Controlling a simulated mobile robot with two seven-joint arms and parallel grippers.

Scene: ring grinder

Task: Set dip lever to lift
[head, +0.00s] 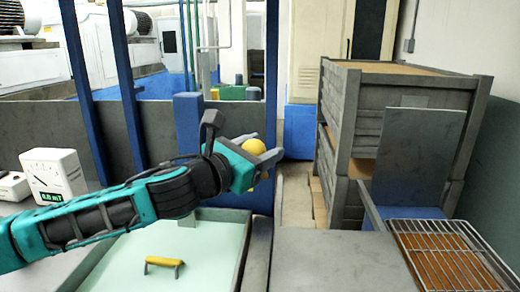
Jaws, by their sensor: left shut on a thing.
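My right gripper is not in view.
A white meter (54,175) stands at left. Stacked grey crates (338,145) and a wire rack (440,250) are at right. A grey surface (330,262) is clear.

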